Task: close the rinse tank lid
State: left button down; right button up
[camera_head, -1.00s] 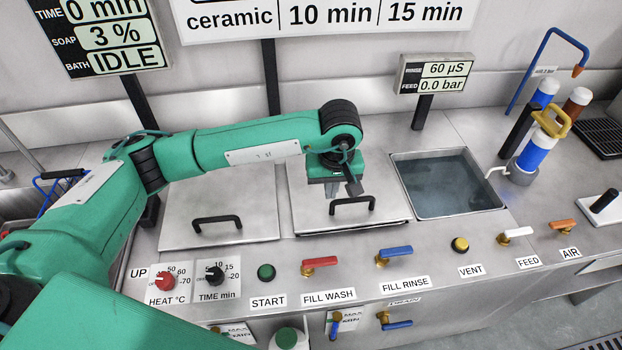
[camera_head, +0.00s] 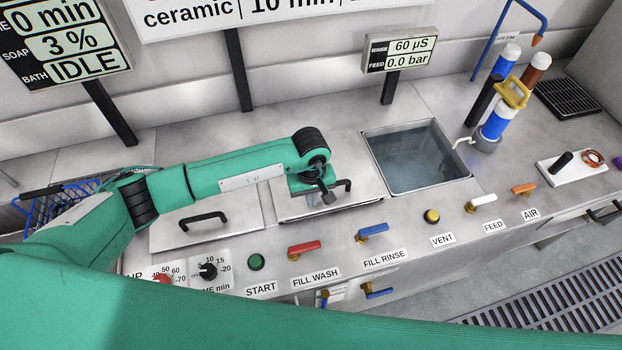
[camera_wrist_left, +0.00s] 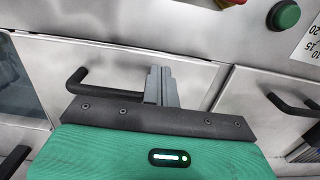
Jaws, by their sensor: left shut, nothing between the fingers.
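The rinse tank (camera_head: 418,160) is open, and its water shows. A flat metal lid (camera_head: 366,183) with a black bar handle (camera_head: 344,186) lies just left of the opening, over the counter. My left gripper (camera_head: 310,199) is low over this lid, at the left end of the handle. In the wrist view, its shut grey fingers (camera_wrist_left: 161,86) stand beside the handle (camera_wrist_left: 92,76) with nothing between them. Whether they touch the handle or lid is unclear. The water also shows at that view's left edge (camera_wrist_left: 14,88). My right gripper is not in view.
Another closed lid (camera_head: 240,224) with a black handle lies to the left. A row of valves, including the blue fill rinse lever (camera_head: 372,229), runs along the front. A blue and white filter bottle (camera_head: 497,121) stands right of the tank. My green arm covers the bottom.

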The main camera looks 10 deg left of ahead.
aim_at(312, 211)
pick_arm(q)
jog(key=shift+f+p, duration=0.55)
jog(key=shift+f, duration=1.15)
